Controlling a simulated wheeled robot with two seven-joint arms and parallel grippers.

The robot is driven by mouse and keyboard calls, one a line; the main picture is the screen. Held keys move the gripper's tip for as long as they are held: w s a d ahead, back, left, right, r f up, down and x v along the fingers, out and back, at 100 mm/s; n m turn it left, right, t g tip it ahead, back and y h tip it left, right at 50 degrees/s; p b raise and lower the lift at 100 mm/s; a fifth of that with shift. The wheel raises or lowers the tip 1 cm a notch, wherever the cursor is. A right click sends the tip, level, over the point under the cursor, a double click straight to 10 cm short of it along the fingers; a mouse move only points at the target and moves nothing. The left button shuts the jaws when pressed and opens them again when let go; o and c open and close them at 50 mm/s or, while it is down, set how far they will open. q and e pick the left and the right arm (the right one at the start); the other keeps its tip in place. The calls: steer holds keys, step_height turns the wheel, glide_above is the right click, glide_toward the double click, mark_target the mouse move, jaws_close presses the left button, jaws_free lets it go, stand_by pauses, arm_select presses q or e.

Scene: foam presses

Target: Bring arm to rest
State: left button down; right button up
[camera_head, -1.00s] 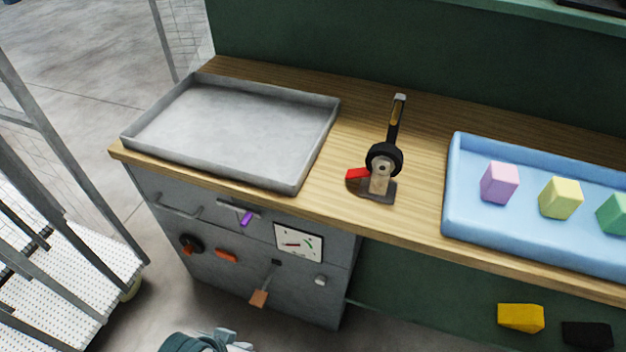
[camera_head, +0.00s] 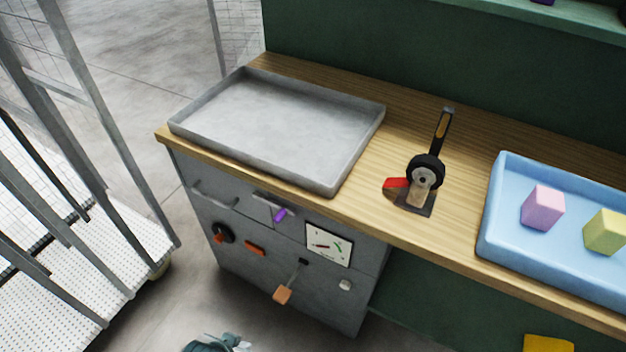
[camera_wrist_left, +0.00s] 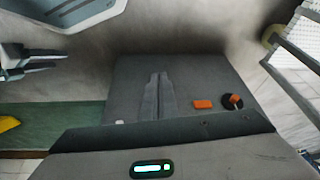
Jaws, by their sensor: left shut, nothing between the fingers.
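My left gripper (camera_head: 218,344) shows only partly at the bottom edge of the head view, in front of and below the grey cabinet. In the left wrist view its narrow grey fingers (camera_wrist_left: 158,97) are together, with nothing held, and the grey cabinet front lies beyond them. At the left of the wrist view there are dark fingers (camera_wrist_left: 40,60) that appear to be my right gripper; their opening is unclear. The head view does not show the right gripper.
The wooden bench carries a grey tray (camera_head: 179,123), a black-handled press (camera_head: 424,172) with a red part, and a blue tray (camera_head: 487,235) holding pink (camera_head: 542,207) and yellow (camera_head: 605,232) blocks. The cabinet (camera_head: 235,275) has knobs and a lever. A metal-framed rack (camera_head: 85,125) stands left.

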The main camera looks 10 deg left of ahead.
arm_select(q)
steer(key=d+f+t+h, duration=0.1)
steer(key=d+f+t, duration=0.2)
steer(key=f, duration=2.2)
steer(key=shift+s+d+f+m, duration=0.3)
steer(key=shift+s+d, duration=0.1)
steer(key=shift+d, duration=0.3)
steer(key=shift+w, duration=0.1)
